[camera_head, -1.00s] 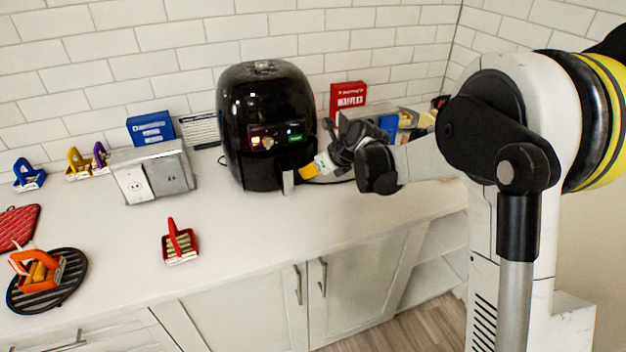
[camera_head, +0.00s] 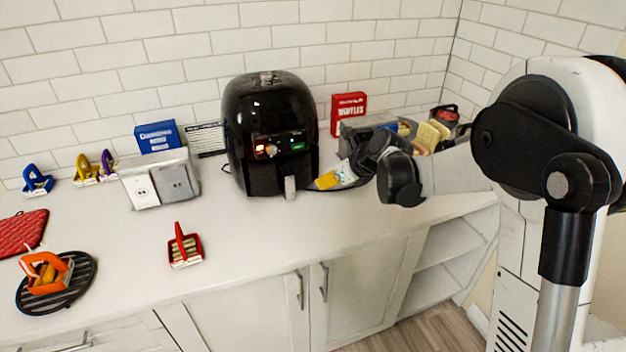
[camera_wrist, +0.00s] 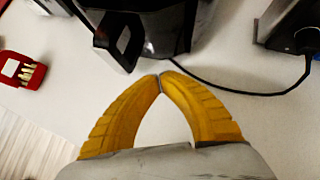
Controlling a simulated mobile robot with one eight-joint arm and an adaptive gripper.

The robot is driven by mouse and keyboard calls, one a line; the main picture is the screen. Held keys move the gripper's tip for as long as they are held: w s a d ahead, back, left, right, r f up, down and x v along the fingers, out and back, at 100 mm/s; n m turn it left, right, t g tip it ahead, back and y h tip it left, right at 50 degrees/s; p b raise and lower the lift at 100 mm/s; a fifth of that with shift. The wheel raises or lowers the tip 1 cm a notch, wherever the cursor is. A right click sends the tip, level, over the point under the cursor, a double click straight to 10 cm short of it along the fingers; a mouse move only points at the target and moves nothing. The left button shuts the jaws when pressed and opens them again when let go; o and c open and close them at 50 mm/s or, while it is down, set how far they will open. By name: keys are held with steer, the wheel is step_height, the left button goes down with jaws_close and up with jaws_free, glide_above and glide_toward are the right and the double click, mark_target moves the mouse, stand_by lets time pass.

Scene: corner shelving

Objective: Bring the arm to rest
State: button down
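My gripper (camera_head: 327,181) is above the white counter, just right of the black air fryer (camera_head: 270,130). In the wrist view its yellow fingers (camera_wrist: 160,80) meet at the tips, with nothing visible between them. The air fryer's handle (camera_wrist: 122,40) is ahead of the fingertips in that view, apart from them. My arm reaches in from the right, and its dark wrist joints hide part of the counter behind.
A red basket (camera_head: 185,248) stands on the counter in front. A black cable (camera_wrist: 240,92) lies near the fingertips. A grey bin (camera_head: 355,135) of goods and a red box (camera_head: 348,112) stand behind. The counter's front middle (camera_head: 270,235) is clear.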

steer(key=s+d+r+n+h+p, duration=0.2)
steer(key=s+d+r+n, duration=0.3)
steer(key=s+r+n, duration=0.6)
steer(key=s+d+f+n+h, duration=0.1)
steer(key=s+d+n+h, duration=0.1)
steer(key=s+n, duration=0.6)
steer(key=s+d+f+n+h, duration=0.1)
steer(key=s+d+n+h, duration=0.1)
steer(key=s+n, duration=0.6)
steer(key=s+d, duration=0.1)
steer(key=s, duration=0.5)
steer(key=shift+s+d+f+n+t, duration=0.2)
steer(key=shift+d+n+t, duration=0.1)
steer(key=shift+d, duration=0.1)
